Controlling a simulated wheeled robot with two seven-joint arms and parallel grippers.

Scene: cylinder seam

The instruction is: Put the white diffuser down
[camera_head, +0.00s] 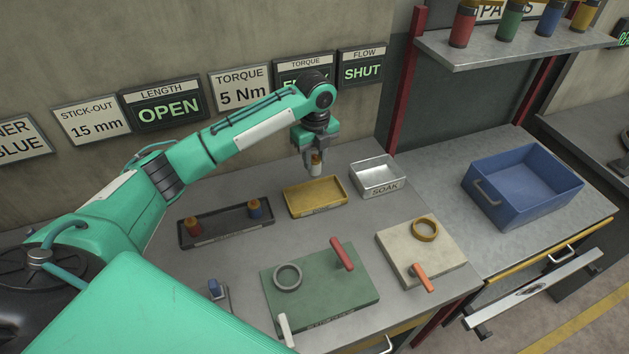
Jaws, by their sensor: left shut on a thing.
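My left gripper (316,158) hangs down from above, near the back of the bench. It is shut on the white diffuser (316,169), a small pale piece with an orange-brown part showing between the fingers. The fingers hide part of it. It is held upright above the back part of the yellow tray (343,202), and looks clear of the tray. My right gripper does not show.
A dark tray (218,236) with a red and a blue piece lies left. A metal tray marked SOAK (388,189) stands right. In front are a green board (335,295) with a grey ring and a beige board (397,243) with a yellow ring. A blue bin (525,210) stands right.

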